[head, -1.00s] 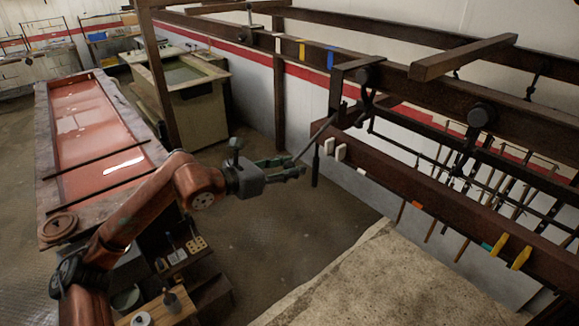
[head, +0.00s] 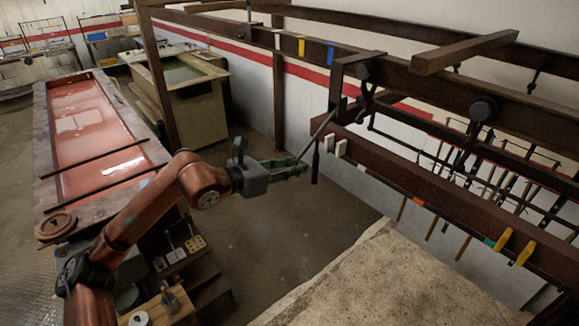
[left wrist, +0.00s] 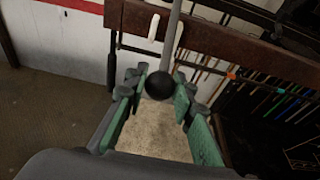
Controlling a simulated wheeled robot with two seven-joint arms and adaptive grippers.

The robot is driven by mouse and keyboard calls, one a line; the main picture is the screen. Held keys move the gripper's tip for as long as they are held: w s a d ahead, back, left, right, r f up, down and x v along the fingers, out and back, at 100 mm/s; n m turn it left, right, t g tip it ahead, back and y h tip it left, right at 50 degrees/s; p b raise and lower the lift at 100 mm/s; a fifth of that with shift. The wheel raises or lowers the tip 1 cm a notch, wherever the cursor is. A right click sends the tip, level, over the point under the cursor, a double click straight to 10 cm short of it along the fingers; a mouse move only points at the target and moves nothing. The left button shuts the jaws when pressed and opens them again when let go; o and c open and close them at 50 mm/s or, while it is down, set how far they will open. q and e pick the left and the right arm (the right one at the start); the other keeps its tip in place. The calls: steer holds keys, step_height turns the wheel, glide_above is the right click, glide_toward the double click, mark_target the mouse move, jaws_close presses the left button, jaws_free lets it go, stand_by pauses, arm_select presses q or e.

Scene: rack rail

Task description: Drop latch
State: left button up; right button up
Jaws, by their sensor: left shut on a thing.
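A slim grey lever rod (head: 318,134) slants down and left from the dark post at the near end of the rack rail (head: 440,190). In the left wrist view its black ball knob (left wrist: 159,86) sits between the green fingers of my left gripper (left wrist: 160,80), with the rod running up from it. The catch where the rod meets the post is too small to read. My right gripper is not in view.
A dark vertical handle (head: 315,167) hangs just right of the left gripper. Two white blocks (head: 341,148) sit on the rail's near end. A pale slab (head: 350,275) lies below. A long red-filled trough (head: 95,125) stands left. The floor under the gripper is clear.

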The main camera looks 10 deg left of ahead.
arm_select(q)
steer(key=shift+w+d+f+b, duration=0.2)
steer(key=shift+w+f+b, duration=0.05)
steer(key=shift+f, duration=0.2)
steer(key=shift+w+d+f+b, duration=0.15)
steer(key=shift+w+f+b, duration=0.1)
steer(key=shift+f, duration=0.15)
steer(key=w+d+f+b, duration=0.1)
steer(key=w+f+b, duration=0.1)
steer(key=shift+w+d+f, duration=0.1)
steer(key=shift+d+f, duration=0.2)
steer(key=shift+d, duration=0.1)
steer(key=shift+w+d+f+b, duration=0.5)
steer(key=shift+w+d+f, duration=0.1)
steer(key=shift+w, duration=0.15)
steer(key=shift+w+d+f+b, duration=0.5)
steer(key=shift+w+d, duration=0.1)
steer(key=shift+w, duration=0.15)
steer(key=shift+c, duration=0.2)
steer(key=shift+b+x, duration=0.5)
steer(key=shift+x, duration=1.65)
steer(key=shift+c, duration=0.4)
steer(key=shift+r+x, duration=0.2)
steer(key=shift+x, duration=0.95)
steer(key=shift+r+x, duration=0.15)
steer(key=shift+x, duration=1.05)
steer(key=shift+w, duration=0.1)
steer(key=shift+c, duration=0.2)
steer(key=o, duration=1.1)
steer(key=shift+f, duration=0.1)
